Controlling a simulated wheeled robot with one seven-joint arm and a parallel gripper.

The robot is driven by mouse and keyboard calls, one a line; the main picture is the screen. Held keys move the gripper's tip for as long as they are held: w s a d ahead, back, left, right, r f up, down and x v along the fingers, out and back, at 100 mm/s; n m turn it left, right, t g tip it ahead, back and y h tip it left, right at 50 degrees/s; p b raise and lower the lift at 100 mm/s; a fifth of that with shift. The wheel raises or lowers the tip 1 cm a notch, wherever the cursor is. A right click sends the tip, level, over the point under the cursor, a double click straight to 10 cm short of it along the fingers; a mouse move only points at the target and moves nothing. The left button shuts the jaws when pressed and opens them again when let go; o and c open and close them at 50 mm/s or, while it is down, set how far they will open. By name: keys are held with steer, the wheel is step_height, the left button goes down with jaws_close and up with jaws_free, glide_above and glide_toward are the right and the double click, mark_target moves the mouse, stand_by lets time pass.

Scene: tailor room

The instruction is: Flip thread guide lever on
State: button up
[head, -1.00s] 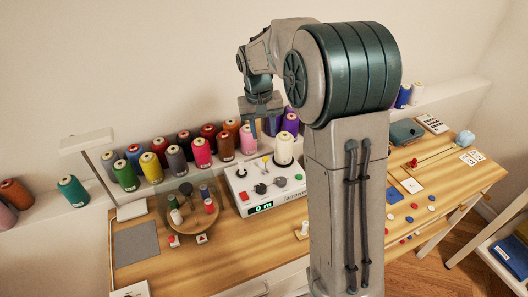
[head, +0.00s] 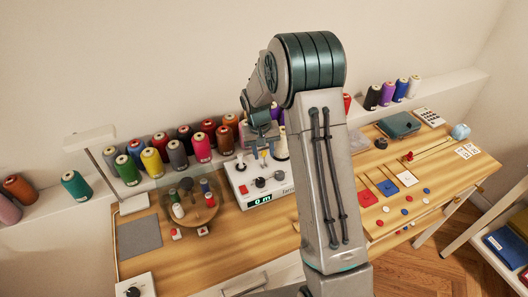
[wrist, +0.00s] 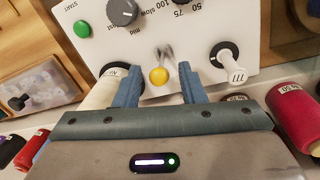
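A white winding machine (head: 240,177) with a green "0 m" display stands on the table. A small lever with a yellow ball knob (wrist: 158,76) stands on its panel; I take it as the thread guide lever. The knob also shows in the head view (head: 264,153). My gripper (wrist: 158,80) is open, its two blue fingers on either side of the knob, with visible gaps. In the head view my gripper (head: 262,140) is over the back of the machine, pointing down. Contact with the knob cannot be told.
A cream thread cone (head: 281,150) stands close to my gripper. A white-tipped toggle (wrist: 232,68), a dark dial (wrist: 122,12) and a green button (wrist: 82,29) are on the panel. Several thread spools line the shelf behind. A round spool stand (head: 206,214) is at left.

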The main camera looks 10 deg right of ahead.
mark_target(267, 171)
steer(key=shift+d+f, duration=0.1)
steer(key=shift+f, duration=0.55)
jaws_close()
steer(key=shift+f+b, duration=0.15)
steer(key=shift+b, duration=0.2)
steer(key=shift+s+f+t+b, duration=0.2)
steer(key=shift+t+b, duration=0.3)
steer(key=shift+b, duration=0.65)
steer(key=t+b, duration=0.1)
steer(key=b, duration=0.1)
steer(key=s+t+b, duration=0.1)
steer(key=b, duration=0.2)
steer(key=t+b, duration=0.1)
steer(key=b, duration=0.1)
steer(key=shift+s+d+y, duration=0.2)
steer(key=shift+s+y, duration=0.1)
steer(key=shift+y, duration=0.1)
steer(key=t+b, duration=0.1)
steer(key=b, duration=0.2)
steer(key=shift+s, duration=0.25)
steer(key=shift+r, duration=0.15)
jaws_free()
